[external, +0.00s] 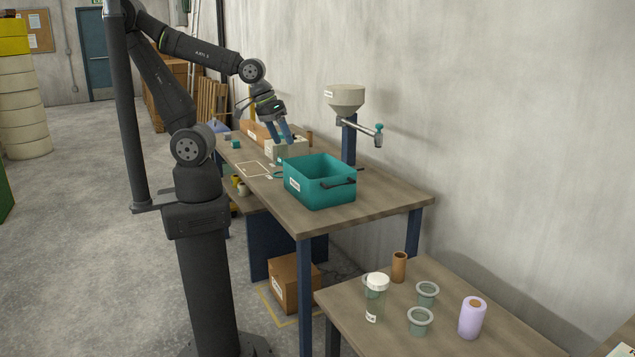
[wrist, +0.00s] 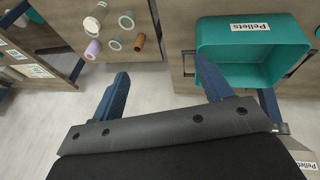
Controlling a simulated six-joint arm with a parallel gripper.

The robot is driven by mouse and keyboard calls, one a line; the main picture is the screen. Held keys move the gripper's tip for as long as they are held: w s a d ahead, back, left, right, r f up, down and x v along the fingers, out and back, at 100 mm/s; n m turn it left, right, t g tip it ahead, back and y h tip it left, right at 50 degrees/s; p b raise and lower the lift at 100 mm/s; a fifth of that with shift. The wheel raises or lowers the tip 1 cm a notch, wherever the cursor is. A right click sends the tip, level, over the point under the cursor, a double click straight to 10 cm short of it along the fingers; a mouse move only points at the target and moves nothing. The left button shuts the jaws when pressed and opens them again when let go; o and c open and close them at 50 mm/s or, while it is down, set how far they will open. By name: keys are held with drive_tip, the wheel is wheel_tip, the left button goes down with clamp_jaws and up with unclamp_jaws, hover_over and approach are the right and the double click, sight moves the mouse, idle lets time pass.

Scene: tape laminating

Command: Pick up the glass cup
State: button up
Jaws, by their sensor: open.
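Two grey see-through cups with wide rims stand on the low front table: the rear cup (external: 427,293) and the front cup (external: 420,321). In the wrist view they show small at the top, one cup (wrist: 126,22) near another cup (wrist: 114,44). A clear jar with a white lid (external: 376,302) stands to their left, with another clear shape partly hidden behind it. I cannot tell which is the glass cup. My gripper (external: 285,137) is over the far workbench, well away from them. Its blue fingers (wrist: 163,72) are apart with nothing between them.
A teal bin (external: 320,190) stands on the workbench (external: 385,205) in front of my gripper, with a hopper (external: 346,97) behind it. A brown tube (external: 399,267) and a lilac roll (external: 471,318) flank the cups. A floor gap separates the tables.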

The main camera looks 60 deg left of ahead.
drive_tip(key=w+d+f+n+g, duration=0.3)
drive_tip(key=w+d+f+n, duration=1.3)
drive_tip(key=d, duration=0.3)
drive_tip(key=shift+w+d+f+n+y, duration=0.15)
drive_tip(key=shift+w+d+f+n, duration=0.65)
drive_tip(key=shift+f, duration=3.7)
drive_tip(key=shift+w+d+f+n+y, duration=0.2)
drive_tip(key=shift+d+f, duration=1)
drive_tip(key=shift+f, duration=3.25)
drive_tip(key=shift+w+d+f+n+y, duration=0.1)
drive_tip(key=shift+w+d+f+n, duration=0.7)
drive_tip(key=shift+f, duration=3.7)
drive_tip(key=shift+s+d, duration=0.2)
drive_tip(key=shift+s, duration=0.05)
drive_tip(key=c, duration=0.7)
